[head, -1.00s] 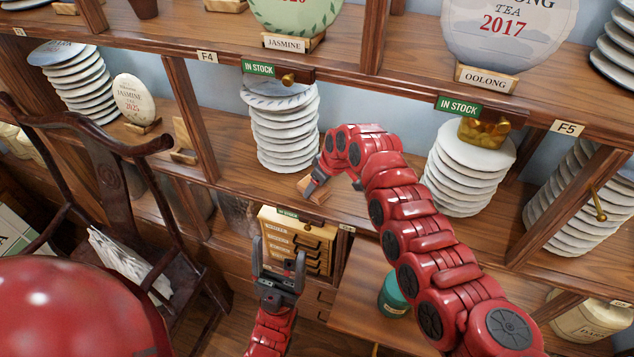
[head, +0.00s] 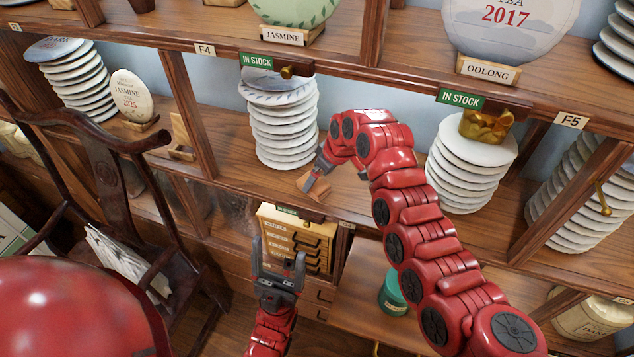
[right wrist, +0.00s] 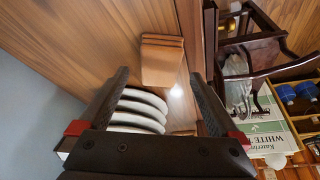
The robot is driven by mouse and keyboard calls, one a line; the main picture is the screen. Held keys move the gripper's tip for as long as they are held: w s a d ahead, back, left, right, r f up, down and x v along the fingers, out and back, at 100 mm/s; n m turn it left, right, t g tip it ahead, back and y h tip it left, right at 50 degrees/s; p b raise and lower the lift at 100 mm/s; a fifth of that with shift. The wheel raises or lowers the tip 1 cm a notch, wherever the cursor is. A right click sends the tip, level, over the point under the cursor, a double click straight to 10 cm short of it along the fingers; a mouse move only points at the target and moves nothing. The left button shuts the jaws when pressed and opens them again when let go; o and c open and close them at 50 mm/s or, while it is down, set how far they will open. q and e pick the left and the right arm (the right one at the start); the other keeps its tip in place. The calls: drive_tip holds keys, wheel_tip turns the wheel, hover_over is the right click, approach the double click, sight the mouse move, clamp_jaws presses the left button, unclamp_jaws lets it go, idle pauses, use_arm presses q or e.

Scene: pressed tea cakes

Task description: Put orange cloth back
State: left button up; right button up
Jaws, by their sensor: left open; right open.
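A folded orange-brown piece (head: 316,192), which looks like the orange cloth, lies on the middle shelf between two stacks of tea cakes. In the right wrist view the cloth (right wrist: 162,60) shows as a small layered block. My right gripper (head: 312,183) is over it, partly covering it in the head view. In the right wrist view this gripper (right wrist: 160,76) is open, with the cloth ahead in the gap between its fingertips. I cannot tell whether they touch it. My left gripper (head: 278,249) is open and empty in front of the small drawer cabinet (head: 325,230).
Stacks of pale wrapped cakes stand left (head: 284,130) and right (head: 465,165) of my right gripper. A shelf post (head: 190,115) and the upper shelf edge bound the bay. A dark chair (head: 100,160) stands at left; a teal tin (head: 393,295) is below.

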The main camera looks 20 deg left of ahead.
sight(324, 190)
drive_tip(key=shift+b+v, duration=0.7)
drive_tip(key=shift+v, duration=1.45)
